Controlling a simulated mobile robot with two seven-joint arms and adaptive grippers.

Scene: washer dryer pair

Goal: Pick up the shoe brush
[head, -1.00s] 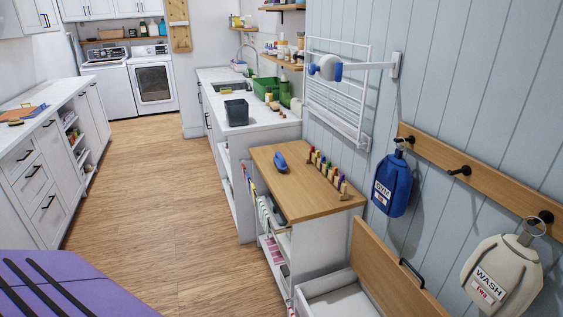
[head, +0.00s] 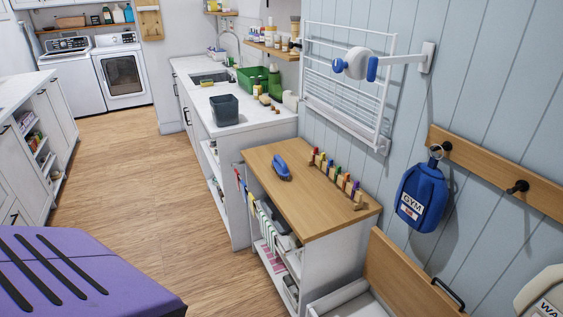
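A blue brush-like object (head: 281,167), which looks like the shoe brush, lies on the wooden top (head: 290,212) of a low white cabinet in the head view. It is near the back left part of that top, apart from the row of wooden pegs to its right. Its underside is hidden. Neither of my grippers is in view.
Colored pegs (head: 337,177) line the top's right side. A drying rack (head: 345,85) and a blue GYM bag (head: 422,197) hang on the wall. A dark bin (head: 224,110) stands on the counter behind. A purple surface (head: 80,275) fills the lower left. The floor (head: 160,190) between is clear.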

